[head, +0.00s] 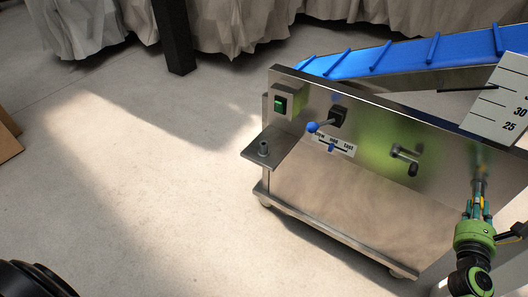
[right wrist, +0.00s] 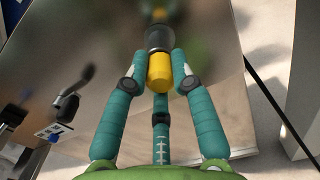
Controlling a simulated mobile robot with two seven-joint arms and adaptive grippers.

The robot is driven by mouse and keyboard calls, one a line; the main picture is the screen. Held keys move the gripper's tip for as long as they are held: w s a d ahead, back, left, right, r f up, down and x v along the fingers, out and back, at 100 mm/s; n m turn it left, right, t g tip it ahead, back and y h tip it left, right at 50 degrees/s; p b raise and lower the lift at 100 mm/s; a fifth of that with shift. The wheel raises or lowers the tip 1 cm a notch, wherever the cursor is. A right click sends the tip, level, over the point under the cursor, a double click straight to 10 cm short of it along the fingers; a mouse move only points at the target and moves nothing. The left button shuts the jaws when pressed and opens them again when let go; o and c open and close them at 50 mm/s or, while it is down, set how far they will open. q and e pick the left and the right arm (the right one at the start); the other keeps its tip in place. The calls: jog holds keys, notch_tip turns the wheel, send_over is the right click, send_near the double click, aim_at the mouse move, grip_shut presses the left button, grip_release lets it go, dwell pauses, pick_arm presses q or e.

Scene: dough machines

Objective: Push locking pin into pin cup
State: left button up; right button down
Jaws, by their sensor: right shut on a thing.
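The locking pin (right wrist: 159,74) shows in the right wrist view as a yellow end with a dark cylinder beyond it. My right gripper (right wrist: 160,84) has its teal fingers closed around the yellow end. In the head view my right gripper (head: 479,207) is at the lower right, pointing up at the steel front panel of the machine (head: 340,190). The far end of the pin is blurred against the panel. I cannot make out the pin cup or tell how deep the pin sits. My left gripper is not in view.
The panel carries a green switch (head: 281,104), a blue-knobbed lever (head: 312,127) and a crank handle (head: 405,160). A blue conveyor belt (head: 390,58) and a white scale plate (head: 503,103) are above. A small steel shelf (head: 265,150) juts out left.

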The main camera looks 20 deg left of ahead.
jog(key=shift+s+a, duration=0.1)
jog(key=shift+s, duration=0.15)
jog(key=v, duration=0.4)
jog(key=shift+s+p, duration=0.25)
jog(key=shift+p, duration=0.05)
dwell(0.6)
jog(key=shift+s, duration=0.1)
jog(key=v, duration=0.6)
dwell(0.4)
dwell(0.4)
